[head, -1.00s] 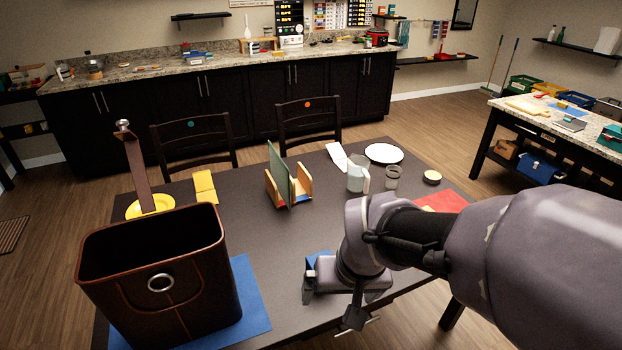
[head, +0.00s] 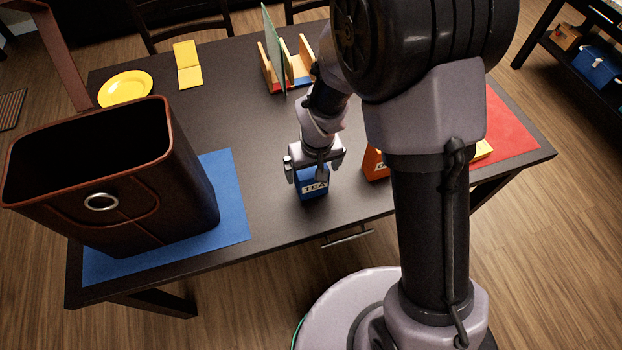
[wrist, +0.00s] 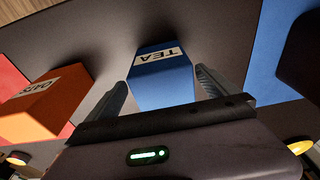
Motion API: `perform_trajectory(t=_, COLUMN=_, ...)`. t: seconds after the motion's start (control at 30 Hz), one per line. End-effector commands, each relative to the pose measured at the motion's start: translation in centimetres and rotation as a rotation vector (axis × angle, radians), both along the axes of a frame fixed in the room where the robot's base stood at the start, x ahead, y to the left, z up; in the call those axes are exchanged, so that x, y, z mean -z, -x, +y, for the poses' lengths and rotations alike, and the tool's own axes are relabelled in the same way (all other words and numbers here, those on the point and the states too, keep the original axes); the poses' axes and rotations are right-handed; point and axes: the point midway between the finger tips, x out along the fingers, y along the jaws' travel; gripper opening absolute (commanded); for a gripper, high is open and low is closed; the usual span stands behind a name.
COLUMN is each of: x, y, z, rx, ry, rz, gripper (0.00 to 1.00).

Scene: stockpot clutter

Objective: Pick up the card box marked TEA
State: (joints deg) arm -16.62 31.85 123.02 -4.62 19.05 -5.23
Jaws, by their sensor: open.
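The blue card box marked TEA (head: 312,186) stands on the dark table near its front edge in the head view. It also shows in the wrist view (wrist: 161,80), where its white label appears upside down. My gripper (head: 316,172) is open and directly at the box. In the wrist view, one finger of my gripper (wrist: 160,92) is on each side of the box, with a visible gap at both sides. Whether the fingers touch the box lower down cannot be told.
An orange box marked OATS (wrist: 45,102) stands near the TEA box, partly behind my arm in the head view (head: 374,164). A large brown leather bin (head: 110,190) stands on a blue mat (head: 232,190) to the left. A wooden rack (head: 270,72) is behind.

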Motion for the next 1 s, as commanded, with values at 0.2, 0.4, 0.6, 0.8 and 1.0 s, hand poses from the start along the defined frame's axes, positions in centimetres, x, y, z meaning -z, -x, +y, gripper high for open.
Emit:
perform_trajectory(t=0.2, x=4.5, y=-0.2, z=0.6, rx=0.000, ry=0.000, rz=0.003, gripper=0.98)
perform_trajectory(t=0.4, x=4.5, y=-0.3, z=0.7, rx=0.000, ry=-0.001, rz=0.001, gripper=0.98)
perform_trajectory(t=0.6, x=4.5, y=-0.3, z=0.7, rx=0.000, ry=-0.001, rz=0.001, gripper=0.63)
perform_trajectory(t=0.8, x=4.5, y=-0.3, z=0.7, rx=0.000, ry=-0.001, rz=0.001, gripper=0.33)
perform_trajectory(t=1.0, x=4.4, y=-0.3, z=0.7, rx=0.000, ry=-0.001, rz=0.001, gripper=0.33)
